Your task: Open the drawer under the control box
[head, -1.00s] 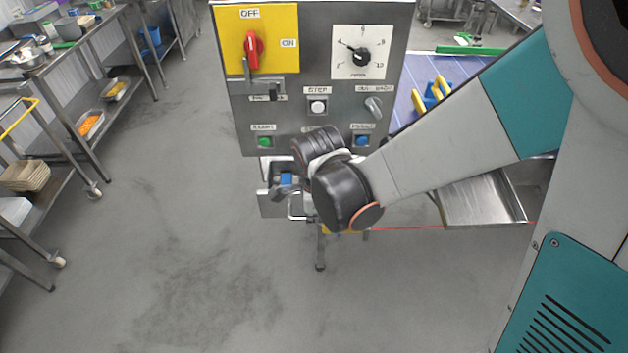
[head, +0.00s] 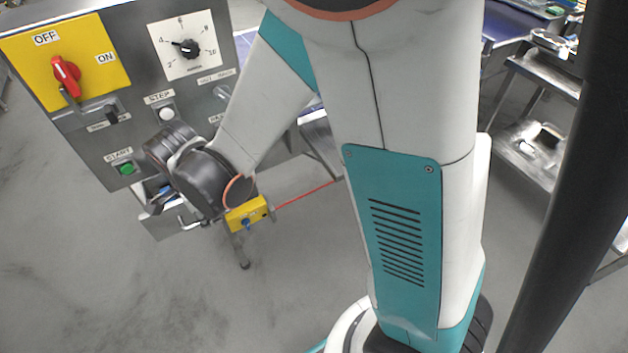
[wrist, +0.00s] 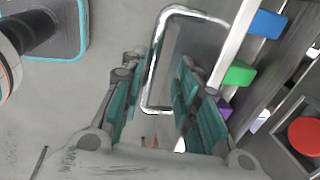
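The control box (head: 122,150) is a steel panel at the left of the head view. The drawer (head: 165,225) below it stands at least partly out, with a blue item visible inside. Its chrome handle (head: 190,222) shows beside my wrist. In the wrist view the U-shaped handle (wrist: 152,85) runs between the two teal fingers of my gripper (wrist: 163,100). The fingers are apart, with gaps beside the bar. The drawer's pale rim (wrist: 233,60) and blue, green and purple blocks lie to the right. In the head view my wrist hides the fingers.
A yellow box (head: 246,214) with a red line running from it sits right of the drawer. A red button (wrist: 305,136) is at the wrist view's right edge. A steel cart (head: 535,150) stands at right. Floor in front of the drawer is clear.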

